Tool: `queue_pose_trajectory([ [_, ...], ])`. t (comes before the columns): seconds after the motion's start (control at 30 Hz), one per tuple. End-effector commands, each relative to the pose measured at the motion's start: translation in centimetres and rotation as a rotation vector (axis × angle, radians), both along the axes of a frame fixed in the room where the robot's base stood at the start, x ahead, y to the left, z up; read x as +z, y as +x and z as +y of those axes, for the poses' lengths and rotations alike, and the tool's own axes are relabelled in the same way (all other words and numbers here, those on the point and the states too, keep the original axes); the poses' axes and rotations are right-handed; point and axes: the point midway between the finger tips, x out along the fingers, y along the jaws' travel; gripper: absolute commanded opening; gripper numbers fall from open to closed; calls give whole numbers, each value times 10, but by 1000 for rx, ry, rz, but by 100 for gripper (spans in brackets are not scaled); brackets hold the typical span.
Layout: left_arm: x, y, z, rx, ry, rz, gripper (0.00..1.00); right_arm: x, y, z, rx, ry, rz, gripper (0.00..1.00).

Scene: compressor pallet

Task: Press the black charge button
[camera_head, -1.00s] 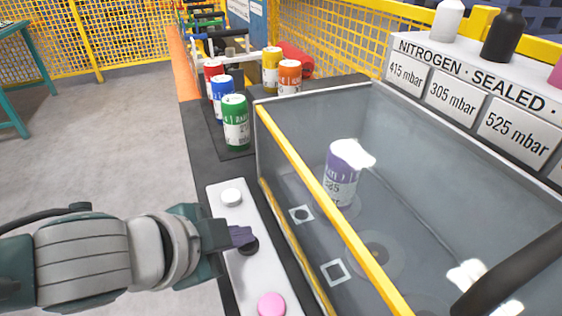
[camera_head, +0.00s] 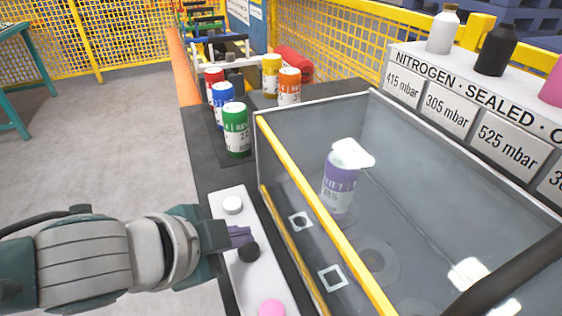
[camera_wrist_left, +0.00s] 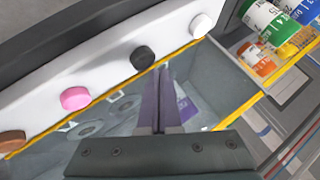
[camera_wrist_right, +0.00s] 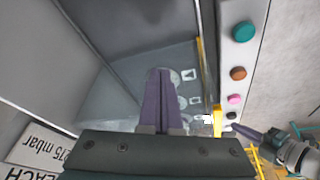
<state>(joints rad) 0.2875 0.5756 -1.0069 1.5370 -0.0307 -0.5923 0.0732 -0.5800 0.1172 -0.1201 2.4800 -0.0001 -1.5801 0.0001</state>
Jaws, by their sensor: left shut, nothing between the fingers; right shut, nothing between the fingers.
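The black button (camera_head: 248,252) sits on a white button strip (camera_head: 237,223), between a white button (camera_head: 232,204) and a pink button (camera_head: 271,308). My left gripper (camera_head: 241,236) is shut and empty, its purple fingertips right beside the black button on the white-button side; I cannot tell whether they touch it. The left wrist view shows the black button (camera_wrist_left: 143,58) uncovered, beyond and left of the shut fingers (camera_wrist_left: 165,75). My right gripper (camera_wrist_right: 160,75) is shut and empty over the glass-walled box; its wrist view also shows the black button (camera_wrist_right: 231,115).
A glass-walled box with a yellow edge (camera_head: 322,213) stands beside the strip and holds a purple-labelled can (camera_head: 339,185). Green (camera_head: 236,130), blue and other coloured cans stand behind. Pressure plates (camera_head: 447,108) line the right.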

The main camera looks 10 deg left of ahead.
Motion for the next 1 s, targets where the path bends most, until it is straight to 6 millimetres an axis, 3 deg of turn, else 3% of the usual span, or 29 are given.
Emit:
queue_pose_trajectory([
  [0.27,1,0,0,0,0,0,0,1,0,0,0,0,0,0],
  [0.8,49,0,0,-1,0,1,0,53,0,-1,1,-3,1,0],
  [1.0,50,0,0,0,0,0,0,53,0,-1,4,-5,0,0],
])
